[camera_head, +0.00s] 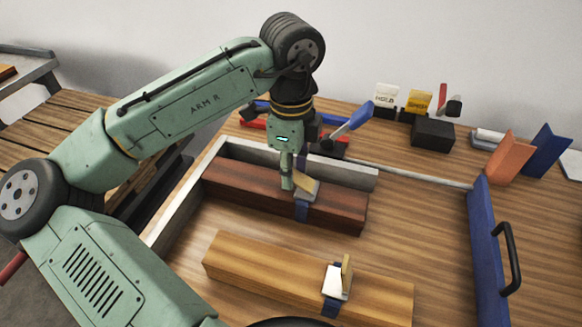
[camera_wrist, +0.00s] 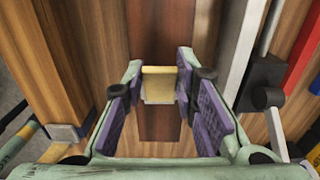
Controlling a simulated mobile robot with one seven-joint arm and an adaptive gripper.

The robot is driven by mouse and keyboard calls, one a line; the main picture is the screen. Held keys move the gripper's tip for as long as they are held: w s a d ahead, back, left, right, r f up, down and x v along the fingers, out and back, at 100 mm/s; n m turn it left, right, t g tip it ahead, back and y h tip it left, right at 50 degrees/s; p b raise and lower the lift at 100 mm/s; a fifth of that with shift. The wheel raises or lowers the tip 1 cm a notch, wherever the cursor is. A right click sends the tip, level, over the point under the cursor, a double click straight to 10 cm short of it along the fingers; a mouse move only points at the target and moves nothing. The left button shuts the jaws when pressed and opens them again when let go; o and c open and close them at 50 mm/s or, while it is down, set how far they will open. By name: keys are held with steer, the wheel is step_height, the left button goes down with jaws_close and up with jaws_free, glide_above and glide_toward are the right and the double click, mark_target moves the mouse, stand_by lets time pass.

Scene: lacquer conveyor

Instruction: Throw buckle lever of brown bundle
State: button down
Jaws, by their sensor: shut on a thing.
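My gripper (camera_head: 287,183) points down at the buckle and is shut on the lever. In the wrist view the lever (camera_wrist: 159,74) sits between the purple finger pads, with the brown bundle (camera_wrist: 160,125) below. The gripper partly hides the buckle in the head view.
A lighter wood bundle (camera_head: 240,257) lies in front, its buckle lever (camera_head: 347,273) raised. Grey rails (camera_head: 345,177) edge the bay; a blue gate (camera_head: 486,250) with a black handle stands right. Behind are a blue-handled lever (camera_head: 352,122), a black box (camera_head: 432,134) and sign cards (camera_head: 387,98).

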steer(key=shift+w+a+f+g+h+p, duration=0.1)
steer(key=shift+a+f+g+h+p, duration=0.2)
steer(key=shift+h, duration=0.4)
steer(key=shift+w+a+f+g+h+p, duration=0.1)
steer(key=shift+f+g+h, duration=0.2)
steer(key=shift+h, duration=0.4)
steer(key=c, duration=1.3)
jaws_free()
steer(key=v, duration=1.2)
steer(key=shift+s, duration=0.2)
